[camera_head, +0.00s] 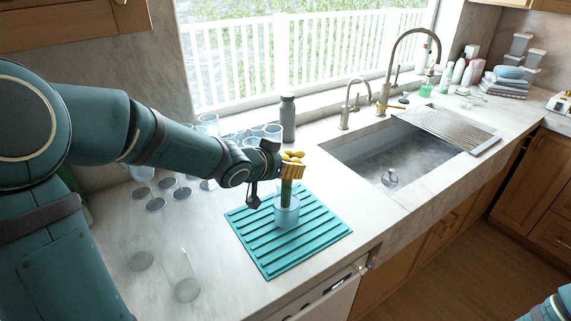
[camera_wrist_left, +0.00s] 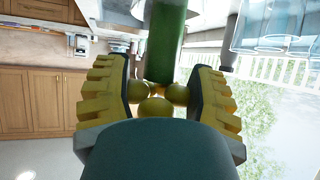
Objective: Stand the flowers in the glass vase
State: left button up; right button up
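The flowers (camera_head: 292,156) have round yellow heads on a thick green stem and stand about upright. My left gripper (camera_head: 290,171) has yellow ribbed fingers, one on each side of the flowers just below the heads, and appears shut on them. The clear glass vase (camera_head: 286,214) stands directly below, and the lower part of the stem shows inside its rim. In the left wrist view the green stem (camera_wrist_left: 166,45) and yellow heads lie between the two fingers (camera_wrist_left: 162,85). The vase is not clearly visible there. My right gripper is out of view.
The vase stands on a teal ribbed mat (camera_head: 265,257). Several glasses stand left of and behind my left arm, with two clear glasses (camera_head: 182,275) at front left. A grey bottle (camera_head: 288,118) stands behind the mat. The sink (camera_head: 372,160) is to the right.

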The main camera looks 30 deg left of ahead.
pick_arm(q)
jog(key=shift+s+r, duration=0.1)
jog(key=v, duration=1.1)
jog(key=shift+s+r, duration=0.2)
jog(key=shift+s, duration=0.15)
jog(key=shift+a, duration=0.1)
dwell(0.9)
